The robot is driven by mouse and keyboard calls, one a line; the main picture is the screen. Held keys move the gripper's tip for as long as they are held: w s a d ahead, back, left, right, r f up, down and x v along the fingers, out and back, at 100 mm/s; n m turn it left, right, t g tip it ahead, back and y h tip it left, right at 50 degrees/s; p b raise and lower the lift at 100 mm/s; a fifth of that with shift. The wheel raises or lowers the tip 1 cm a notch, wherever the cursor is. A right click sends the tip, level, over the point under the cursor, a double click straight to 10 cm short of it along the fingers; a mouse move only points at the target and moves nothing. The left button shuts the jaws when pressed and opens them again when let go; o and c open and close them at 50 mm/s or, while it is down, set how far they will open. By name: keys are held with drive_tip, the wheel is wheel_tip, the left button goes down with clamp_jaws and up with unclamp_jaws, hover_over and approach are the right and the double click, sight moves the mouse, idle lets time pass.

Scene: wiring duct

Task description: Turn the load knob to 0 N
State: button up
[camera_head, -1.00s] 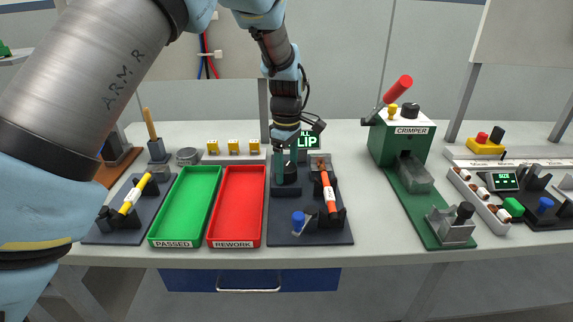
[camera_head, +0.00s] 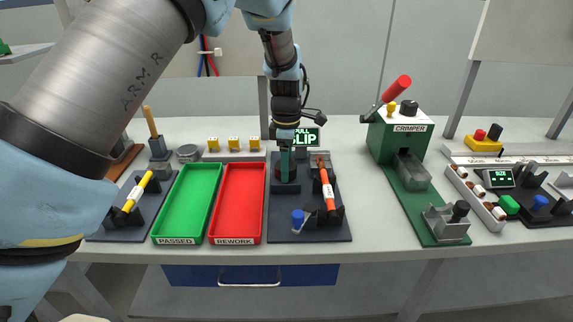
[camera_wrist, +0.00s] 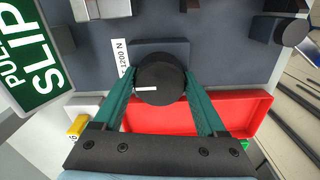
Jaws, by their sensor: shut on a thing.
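The load knob (camera_wrist: 165,72) is a round black knob with a white pointer line. In the wrist view the line points to the left of the picture. A white label reading 1200 N (camera_wrist: 121,62) is beside it, up and left. My gripper (camera_wrist: 159,86) has its two teal fingers on opposite sides of the knob and is shut on it. In the head view my gripper (camera_head: 286,163) points straight down at the back left of the dark test fixture (camera_head: 283,212), and its fingers hide much of the knob. A green display reading PULL SLIP (camera_wrist: 38,78) stands behind the knob.
A red REWORK tray (camera_head: 238,205) and a green PASSED tray (camera_head: 188,205) lie left of the fixture. An orange-handled piece (camera_head: 328,192) and a blue knob (camera_head: 298,217) are on its right half. A green crimper (camera_head: 402,140) stands to the right.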

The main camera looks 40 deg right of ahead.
drive_tip(key=o, duration=1.3)
wheel_tip(320, 180, up, 11)
drive_tip(key=b, duration=0.2)
drive_tip(key=shift+b, duration=0.35)
drive_tip(key=shift+f, duration=0.1)
drive_tip(key=w+a+m, duration=0.2)
drive_tip(key=w+a, duration=0.4)
drive_tip(key=a, duration=0.6)
drive_tip(key=w+a+m, duration=0.1)
drive_tip(key=w+a, duration=0.5)
drive_tip(key=a, duration=0.5)
drive_tip(key=s+a+f+m, duration=0.1)
drive_tip(key=s+a+m, duration=0.1)
drive_tip(key=a, duration=0.6)
drive_tip(key=s+a+f+m+t, duration=0.1)
drive_tip(key=s+a+m, duration=0.1)
drive_tip(key=a, duration=0.7)
drive_tip(key=s+a+f+m, duration=0.1)
drive_tip(key=s+a+m, duration=0.1)
drive_tip(key=a, duration=0.7)
drive_tip(key=shift+s+f+m+t, duration=0.15)
drive_tip(key=shift+s+m, duration=0.05)
drive_tip(key=shift+s, duration=0.25)
drive_tip(key=shift+s+f+m+t, duration=0.15)
drive_tip(key=shift+s+m, duration=0.05)
drive_tip(key=shift+s, duration=0.25)
